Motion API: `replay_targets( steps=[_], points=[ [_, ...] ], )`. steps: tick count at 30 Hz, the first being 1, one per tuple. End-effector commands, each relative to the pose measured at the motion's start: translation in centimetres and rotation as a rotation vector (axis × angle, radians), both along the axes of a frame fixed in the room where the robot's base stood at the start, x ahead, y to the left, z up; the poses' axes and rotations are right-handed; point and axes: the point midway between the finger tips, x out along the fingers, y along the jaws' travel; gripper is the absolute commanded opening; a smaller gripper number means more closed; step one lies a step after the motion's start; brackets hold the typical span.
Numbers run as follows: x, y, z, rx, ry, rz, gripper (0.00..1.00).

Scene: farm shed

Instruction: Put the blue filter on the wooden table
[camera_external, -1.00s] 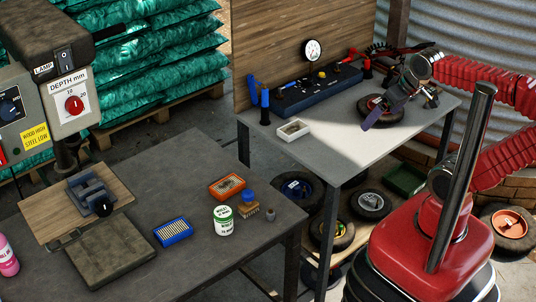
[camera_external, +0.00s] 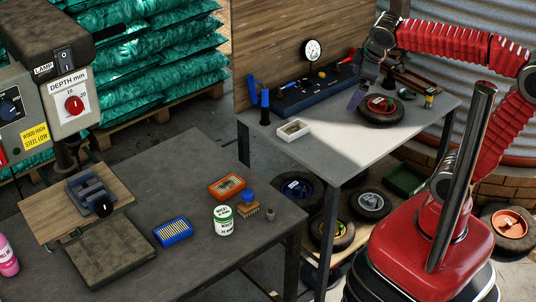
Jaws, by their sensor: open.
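The blue filter (camera_external: 173,232) is a small blue-framed block with a pale pleated top. It lies flat on the dark workbench, right of the drill press. The wooden table (camera_external: 45,222) is the light wood board of the drill press, with a grey-blue vise (camera_external: 88,192) on it. My gripper (camera_external: 366,97) is open and appears empty. It hangs over the grey table at the back right, near a small wheel, far from the filter. The far finger is hard to make out.
An orange-framed filter (camera_external: 227,187), a white-green tin (camera_external: 223,221) and a brush with a blue knob (camera_external: 249,205) stand right of the blue filter. A pink bottle (camera_external: 7,257) is at the left edge. The drill head (camera_external: 55,85) overhangs the wooden table.

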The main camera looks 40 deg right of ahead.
Motion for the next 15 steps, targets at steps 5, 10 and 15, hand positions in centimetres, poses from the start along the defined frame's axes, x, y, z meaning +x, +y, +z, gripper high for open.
replay_targets(
  steps=[5, 10, 15],
  points=[
    [3.7, 3.3, 0.6, -0.173, 0.024, 0.228, 1.00],
    [7.0, 7.1, 1.0, -0.344, 0.037, 0.442, 1.00],
    [10.0, 11.9, 1.3, -0.516, 0.041, 0.651, 1.00]
  ],
)
